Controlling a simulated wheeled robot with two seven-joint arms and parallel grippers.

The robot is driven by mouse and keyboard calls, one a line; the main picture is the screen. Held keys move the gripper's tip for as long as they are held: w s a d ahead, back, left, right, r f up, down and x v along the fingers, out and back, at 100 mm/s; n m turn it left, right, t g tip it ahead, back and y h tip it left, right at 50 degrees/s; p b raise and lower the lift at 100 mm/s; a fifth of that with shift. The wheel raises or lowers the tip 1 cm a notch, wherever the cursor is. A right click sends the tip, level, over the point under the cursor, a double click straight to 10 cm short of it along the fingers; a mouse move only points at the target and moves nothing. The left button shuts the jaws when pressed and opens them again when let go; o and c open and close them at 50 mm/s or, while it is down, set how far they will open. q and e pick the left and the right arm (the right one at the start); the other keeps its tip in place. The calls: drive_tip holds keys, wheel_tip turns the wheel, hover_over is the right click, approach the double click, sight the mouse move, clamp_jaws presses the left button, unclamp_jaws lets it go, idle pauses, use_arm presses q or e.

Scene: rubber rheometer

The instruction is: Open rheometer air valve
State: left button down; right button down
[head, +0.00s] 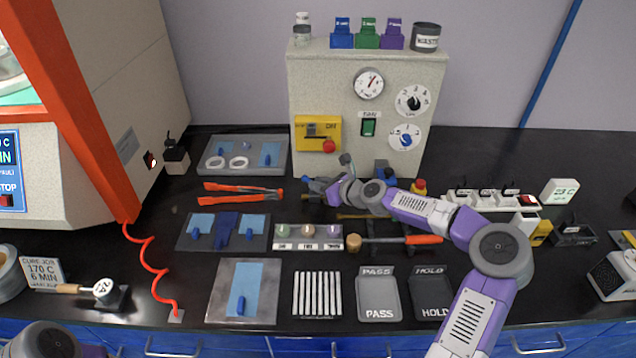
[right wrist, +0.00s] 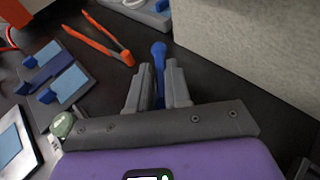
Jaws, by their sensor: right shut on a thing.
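My right gripper (head: 318,186) reaches in from the right to the foot of the tall grey panel cabinet (head: 310,85). In the right wrist view its two grey fingers (right wrist: 160,88) are shut on a blue handle (right wrist: 158,52), whose rounded end stands out past the fingertips. I take this handle to be the air valve's lever. Its lower part is hidden between the fingers, and the valve body cannot be made out. In the head view only a bit of blue shows at the fingertips. My left gripper is not in view.
Orange-handled tongs (head: 240,193) lie left of the right gripper. A grey tray with white rings (head: 222,160) is behind them. A sample rack (head: 310,237) and an orange-handled tool (head: 425,239) lie in front. The cabinet wall (right wrist: 250,50) is close beside the gripper.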

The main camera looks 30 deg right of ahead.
drive_tip(key=n+g+y+p, duration=0.1)
drive_tip(key=p, duration=0.1)
drive_tip(key=n+g+y+p, duration=0.1)
drive_tip(key=n+y+p, duration=0.1)
drive_tip(key=shift+d+f, duration=0.2)
drive_tip(key=shift+d, duration=0.15)
drive_tip(key=shift+w+d+f+n+g+y+p, duration=0.1)
drive_tip(key=shift+f+n+g+y+p, duration=0.05)
drive_tip(key=shift+n+g+y+p, duration=0.85)
drive_tip(key=shift+n, duration=0.3)
drive_tip(key=shift+f, duration=0.15)
drive_tip(key=c, duration=1.3)
unclamp_jaws()
drive_tip(key=shift+o, duration=0.7)
drive_tip(key=shift+w+r, duration=0.1)
drive_tip(key=shift+r, duration=0.1)
